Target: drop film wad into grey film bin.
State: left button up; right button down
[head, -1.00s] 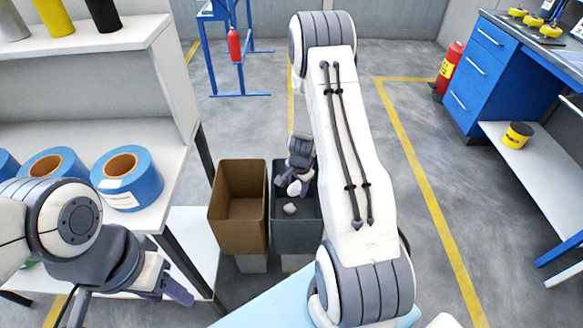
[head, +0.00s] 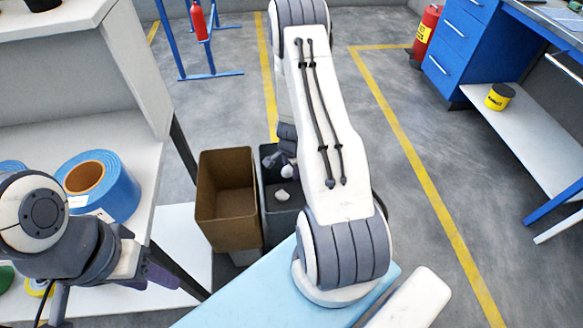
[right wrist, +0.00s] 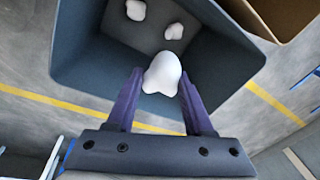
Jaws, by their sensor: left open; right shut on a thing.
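A white film wad (right wrist: 162,73) is between the fingers of my right gripper (right wrist: 160,95), which is shut on it. In the right wrist view the wad is over the mouth of the grey film bin (right wrist: 100,55). Two more white wads, one on the left (right wrist: 136,10) and one on the right (right wrist: 174,31), lie inside the bin. In the head view the grey bin (head: 281,222) is partly hidden behind my right arm, with a wad (head: 281,195) inside. My left gripper (head: 165,275) is open and empty near the shelf.
A brown bin (head: 226,205) stands close against the grey bin's left side. A shelf at left holds blue rolls (head: 122,195). A blue workbench (head: 465,45) and red extinguisher (head: 428,32) are at the right. The floor between is clear.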

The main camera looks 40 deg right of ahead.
jog(key=shift+f+b, duration=0.4)
jog(key=shift+f, duration=0.5)
pick_arm(q)
jog(key=shift+f, duration=0.8)
pick_arm(e)
jog(key=shift+s+r, duration=0.1)
jog(key=shift+c, duration=1)
grip_release()
pick_arm(q)
notch_tip(320, 180, up, 6)
jog(key=p, duration=0.6)
jog(key=shift+r, duration=0.15)
pick_arm(e)
notch_tip(320, 180, up, 10)
jog(key=s+a, duration=0.1)
jog(key=shift+s+r, duration=0.15)
jog(key=shift+a, duration=0.1)
